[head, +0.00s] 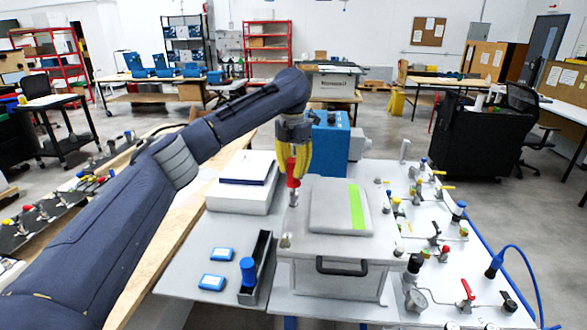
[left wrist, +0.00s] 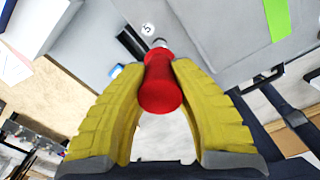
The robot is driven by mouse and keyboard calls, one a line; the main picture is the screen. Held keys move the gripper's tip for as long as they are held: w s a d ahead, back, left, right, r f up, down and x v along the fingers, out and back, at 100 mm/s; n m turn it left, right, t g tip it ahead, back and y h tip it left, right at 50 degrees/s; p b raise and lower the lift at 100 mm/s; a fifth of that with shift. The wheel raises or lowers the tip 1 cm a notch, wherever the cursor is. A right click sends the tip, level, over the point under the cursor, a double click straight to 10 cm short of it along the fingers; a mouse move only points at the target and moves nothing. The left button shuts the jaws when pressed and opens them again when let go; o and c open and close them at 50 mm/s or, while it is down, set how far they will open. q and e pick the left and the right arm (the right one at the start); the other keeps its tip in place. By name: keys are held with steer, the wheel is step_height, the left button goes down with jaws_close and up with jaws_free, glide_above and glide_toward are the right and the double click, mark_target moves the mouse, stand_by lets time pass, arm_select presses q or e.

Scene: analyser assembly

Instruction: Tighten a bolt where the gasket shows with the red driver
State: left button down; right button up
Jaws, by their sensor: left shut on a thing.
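My left gripper (head: 292,163), with yellow fingers, is shut on the red driver (head: 292,181) above the left side of a grey lidded box (head: 335,245). The driver points down. A small metal bolt-like fitting (head: 285,240) sits at the box's front left corner, below and apart from the driver. A bright green strip (head: 356,206) lies on the raised lid panel (head: 328,207). I cannot make out a gasket. My right gripper is not in view.
A blue-handled tool (head: 248,272) stands in a black tray (head: 264,262) left of the box. Two blue packets (head: 220,254) lie beside it. A white box (head: 240,194) and a blue unit (head: 331,145) stand behind. Valves and pipes (head: 430,235) crowd the right side.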

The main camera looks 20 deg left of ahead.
arm_select(q)
steer(key=shift+f, duration=0.95)
stand_by(1.1)
steer(key=c, duration=1.9)
jaws_free()
jaws_close()
steer(key=m, duration=0.6)
steer(key=shift+m, duration=0.3)
steer(key=m, duration=0.5)
